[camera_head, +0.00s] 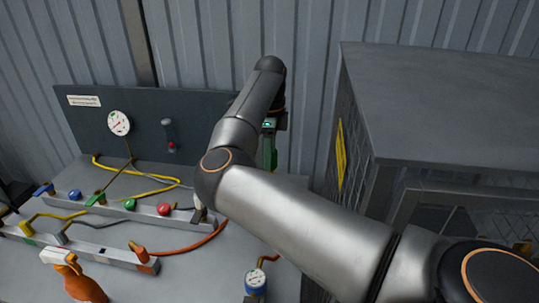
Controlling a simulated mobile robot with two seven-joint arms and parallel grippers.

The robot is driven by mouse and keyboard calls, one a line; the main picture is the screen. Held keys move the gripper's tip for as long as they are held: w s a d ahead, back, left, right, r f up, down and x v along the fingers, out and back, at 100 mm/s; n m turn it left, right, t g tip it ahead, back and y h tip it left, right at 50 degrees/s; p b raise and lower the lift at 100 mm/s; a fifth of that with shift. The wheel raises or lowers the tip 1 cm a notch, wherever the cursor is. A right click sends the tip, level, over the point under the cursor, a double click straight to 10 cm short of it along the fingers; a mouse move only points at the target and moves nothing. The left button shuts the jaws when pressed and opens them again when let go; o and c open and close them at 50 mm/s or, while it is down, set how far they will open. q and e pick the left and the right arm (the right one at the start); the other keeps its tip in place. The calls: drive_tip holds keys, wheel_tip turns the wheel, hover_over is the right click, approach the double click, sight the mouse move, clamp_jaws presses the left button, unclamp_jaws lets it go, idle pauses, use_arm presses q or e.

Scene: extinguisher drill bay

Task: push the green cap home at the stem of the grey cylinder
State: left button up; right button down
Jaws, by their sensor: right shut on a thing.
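My right arm comes in from the lower right and bends at the middle of the view. My right gripper (269,138) is at its far end, in front of the grey wall, partly behind the arm. It is shut on a green thing, small and half hidden; I cannot tell its exact shape. A round green cap (130,204) sits on the grey rail, between a blue one and a red one. I cannot make out a grey cylinder or its stem; the arm hides part of the bench. My left gripper is not in view.
A dark panel with a round gauge (119,123) stands at the back of the bench (205,268). Yellow and orange hoses cross the bench. An orange spray bottle (82,284) and a blue-and-white gauge (256,281) stand in front. A grey mesh-sided cabinet (455,105) is at right.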

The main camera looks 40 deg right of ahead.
drive_tip(key=shift+f, duration=0.15)
drive_tip(key=shift+f, duration=1.05)
drive_tip(key=shift+f, duration=0.75)
idle(1.0)
drive_tip(key=shift+c, duration=2)
unclamp_jaws()
wheel_tip(320, 180, up, 12)
drive_tip(key=shift+r+b, duration=0.25)
drive_tip(key=shift+b, duration=0.2)
